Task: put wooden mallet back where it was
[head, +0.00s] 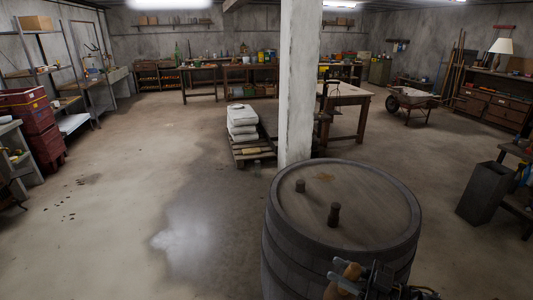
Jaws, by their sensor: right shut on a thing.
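My right gripper (358,278) is at the bottom edge, right of the middle, in front of the near side of a large barrel. It is shut on a tan wooden thing, which looks like the wooden mallet (351,270). Only part of it shows beside the dark fingers, and the picture's lower edge cuts it off. The barrel (345,188) stands upright with a flat round top. A short wooden plug (300,186) and a taller dark peg (334,214) stand on that top. My left gripper is out of view.
A concrete pillar (299,80) rises behind the barrel. A pallet with white sacks (242,122) lies left of it, and a wooden table (350,92) stands behind. A dark bin (484,194) stands at right. The floor at left is open, with a wet patch.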

